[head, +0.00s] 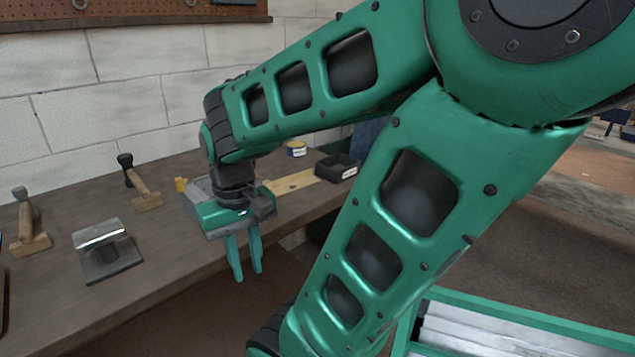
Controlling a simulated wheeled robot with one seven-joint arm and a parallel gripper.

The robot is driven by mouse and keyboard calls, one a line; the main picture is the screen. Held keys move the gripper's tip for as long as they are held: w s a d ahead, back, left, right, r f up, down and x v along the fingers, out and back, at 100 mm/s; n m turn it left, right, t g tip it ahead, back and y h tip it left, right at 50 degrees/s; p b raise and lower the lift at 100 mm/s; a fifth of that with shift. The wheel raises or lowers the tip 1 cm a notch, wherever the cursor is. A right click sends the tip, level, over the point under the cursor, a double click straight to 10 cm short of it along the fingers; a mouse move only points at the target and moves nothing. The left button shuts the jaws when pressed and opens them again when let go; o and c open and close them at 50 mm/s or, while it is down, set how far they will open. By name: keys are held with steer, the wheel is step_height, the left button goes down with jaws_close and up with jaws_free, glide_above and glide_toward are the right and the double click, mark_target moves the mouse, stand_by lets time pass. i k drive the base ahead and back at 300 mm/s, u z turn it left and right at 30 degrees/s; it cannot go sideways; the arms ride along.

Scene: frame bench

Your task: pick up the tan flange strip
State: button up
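The tan flange strip (293,182) appears to be the flat, pale tan piece lying on the bench top, behind and to the right of my gripper's wrist. Its left end is hidden by my gripper and wrist. My gripper (248,276) points down, with its two teal fingers a little apart and nothing seen between them. The fingers show against the floor past the bench's front edge, apart from the strip.
A metal-topped block (103,250) and two wooden-based, dark-knobbed tools (142,190) (29,230) stand left on the bench (165,250). A wall is behind.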

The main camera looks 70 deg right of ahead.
mark_target(295, 181)
steer(key=z, duration=1.35)
steer(key=i, duration=0.4)
